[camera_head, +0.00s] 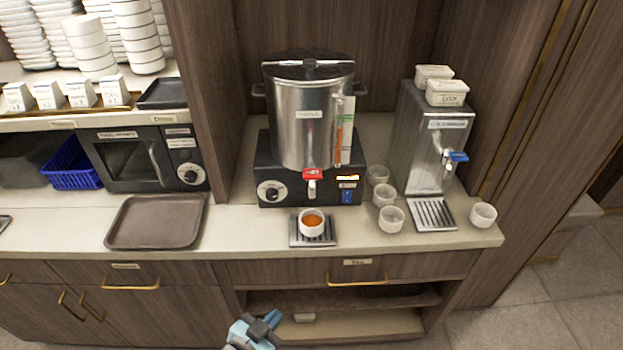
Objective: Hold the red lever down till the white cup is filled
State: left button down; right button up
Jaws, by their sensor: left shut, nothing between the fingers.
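The red lever (313,174) is on the tap at the front of the steel urn (297,130), which stands on a black base. The white cup (312,231) stands upright on the small drip tray (327,242) below the tap. Orange-brown liquid shows inside the cup, below its rim. My left gripper (268,325) is at the bottom of the view, in front of the counter and well below the lever and cup. It is shut and empty, touching neither. My right gripper is not in view.
A steel dispenser with a blue lever (457,156) stands to the right. Several empty cups (391,218) stand between the machines and one (483,214) at the right edge. A brown tray (155,222) lies left. The counter between tray and urn is clear.

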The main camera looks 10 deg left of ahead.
pick_arm(q)
jog(key=w+d+r+m+t+h+b, duration=0.1)
jog(key=w+d+r+m+t+h, duration=0.1)
jog(key=w+d+r+m+h, duration=0.5)
jog(key=w+d+r+m+t+h+b, duration=0.1)
jog(key=w+d+r+m+h, duration=0.1)
jog(key=w+d+r+m, duration=0.45)
jog(key=s+d+r+m+g+h+b, duration=0.1)
jog(key=d+r+m+g+h, duration=0.25)
jog(key=r+m+g, duration=0.6)
jog(key=d+r+m+g+h+b, duration=0.15)
jog(key=d+r+m+g, duration=0.25)
jog(key=m+g, duration=1)
jog(key=w+a+r+m+t+y+b, duration=0.1)
jog(key=w+a+r+m+t+y, duration=0.2)
jog(key=w+a+y, duration=0.4)
jog(key=w+a+r+m+t+y+b, duration=0.1)
jog(key=w+a+r+m+t+y, duration=0.3)
jog(key=a+y, duration=0.7)
notch_tip(320, 180, up, 3)
jog(key=w+a+m, duration=0.1)
jog(key=w, duration=0.1)
jog(key=shift+w+b, duration=0.3)
jog(key=shift+w, duration=0.1)
jog(key=shift+f, duration=0.15)
